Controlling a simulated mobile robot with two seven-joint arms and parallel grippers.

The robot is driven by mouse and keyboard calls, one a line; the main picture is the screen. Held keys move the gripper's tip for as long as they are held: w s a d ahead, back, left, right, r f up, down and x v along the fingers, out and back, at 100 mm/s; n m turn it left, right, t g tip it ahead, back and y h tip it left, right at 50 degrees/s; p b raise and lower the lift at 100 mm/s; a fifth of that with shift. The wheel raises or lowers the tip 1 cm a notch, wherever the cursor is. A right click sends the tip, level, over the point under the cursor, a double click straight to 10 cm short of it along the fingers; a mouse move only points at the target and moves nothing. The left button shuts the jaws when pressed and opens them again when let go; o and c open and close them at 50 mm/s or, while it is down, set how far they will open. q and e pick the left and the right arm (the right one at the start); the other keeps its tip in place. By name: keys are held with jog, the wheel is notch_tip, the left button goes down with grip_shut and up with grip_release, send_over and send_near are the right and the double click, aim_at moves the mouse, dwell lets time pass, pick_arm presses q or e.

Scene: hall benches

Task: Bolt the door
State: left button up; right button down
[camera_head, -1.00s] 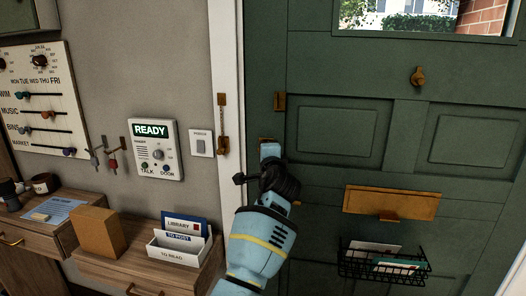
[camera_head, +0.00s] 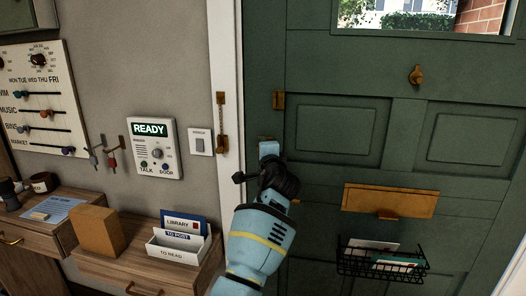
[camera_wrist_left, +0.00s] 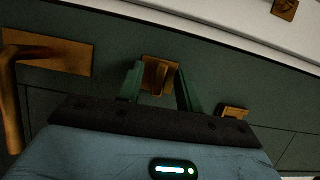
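The green door (camera_head: 300,60) is closed against the white frame. A brass bolt plate with a raised turn piece (camera_wrist_left: 158,75) sits near the door's edge; in the head view only its top (camera_head: 266,139) shows above my gripper. My left gripper (camera_head: 268,150) is in front of it. In the left wrist view the two fingers (camera_wrist_left: 160,84) are apart, one on each side of the turn piece, with small gaps seeming to remain. Whether they touch it is unclear. My right gripper is in neither view.
A brass lever handle (camera_wrist_left: 48,52) is beside the bolt in the wrist view. A brass chain (camera_head: 222,125) hangs on the frame, and its catch (camera_head: 279,101) is on the door. A letter flap (camera_head: 390,200) and wire basket (camera_head: 385,262) are to the right. A letter rack (camera_head: 180,250) stands left.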

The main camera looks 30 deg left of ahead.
pick_arm(q)
jog(key=shift+s, duration=0.1)
jog(key=v, duration=0.7)
jog(key=shift+s+d, duration=0.25)
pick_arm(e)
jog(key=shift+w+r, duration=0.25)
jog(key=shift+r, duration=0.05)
